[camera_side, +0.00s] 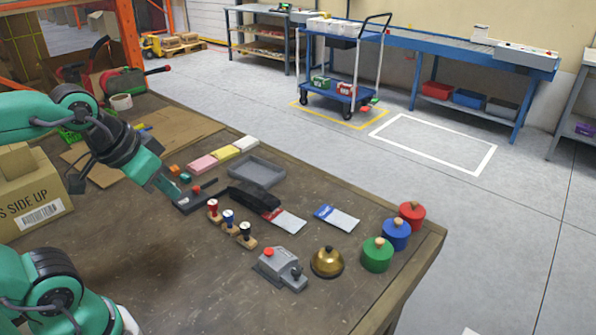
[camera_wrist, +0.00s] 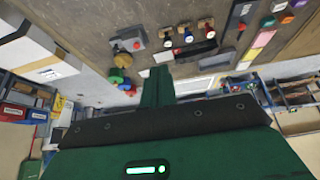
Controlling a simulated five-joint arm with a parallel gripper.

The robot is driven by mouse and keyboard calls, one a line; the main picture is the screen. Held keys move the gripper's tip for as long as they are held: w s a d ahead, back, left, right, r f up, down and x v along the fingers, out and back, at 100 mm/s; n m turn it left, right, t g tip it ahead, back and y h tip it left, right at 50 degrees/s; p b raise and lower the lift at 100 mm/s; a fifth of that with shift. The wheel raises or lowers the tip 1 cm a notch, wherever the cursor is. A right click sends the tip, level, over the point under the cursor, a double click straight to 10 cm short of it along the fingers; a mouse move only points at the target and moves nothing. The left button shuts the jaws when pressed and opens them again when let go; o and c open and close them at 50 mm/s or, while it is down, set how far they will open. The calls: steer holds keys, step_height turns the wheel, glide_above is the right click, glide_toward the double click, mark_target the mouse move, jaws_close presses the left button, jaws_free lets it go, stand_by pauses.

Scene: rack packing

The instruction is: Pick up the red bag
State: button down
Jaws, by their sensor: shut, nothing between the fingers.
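The red bag (camera_side: 284,220) is a flat white packet with a red top end. It lies on the brown table (camera_side: 190,270) in the side view, its red end against a black object (camera_side: 254,196). A similar blue bag (camera_side: 337,218) lies to its right.
Stamps (camera_side: 228,218) stand in front of the black object. A grey box with a red button (camera_side: 280,269), a brass bell (camera_side: 327,262) and red, blue and green round pots (camera_side: 396,234) stand at the right. A grey tray (camera_side: 270,164) lies behind.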

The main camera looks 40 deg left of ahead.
steer(key=c, duration=2.1)
jaws_free()
steer(key=o, duration=1.5)
steer(key=shift+o, duration=0.2)
steer(key=shift+w, duration=0.1)
steer(key=w+n+g, duration=0.2)
steer(key=w+n, duration=0.4)
steer(key=w, duration=0.3)
steer(key=w+f+n+g, duration=0.1)
steer(key=w+f+n, duration=0.3)
steer(key=w+f, duration=0.1)
steer(key=w+f+n+g, duration=0.1)
steer(key=w+f+n, duration=0.3)
steer(key=w, duration=0.4)
steer(key=w+d+f+n+g, duration=0.1)
steer(key=w+f+n, duration=0.3)
steer(key=w+f, duration=0.2)
steer(key=shift+w+d+f+n+g, duration=0.1)
steer(key=shift+w+f+n+g, duration=0.2)
steer(key=shift+f, duration=0.25)
steer(key=shift+w+f, duration=0.1)
steer(key=shift+f, duration=0.2)
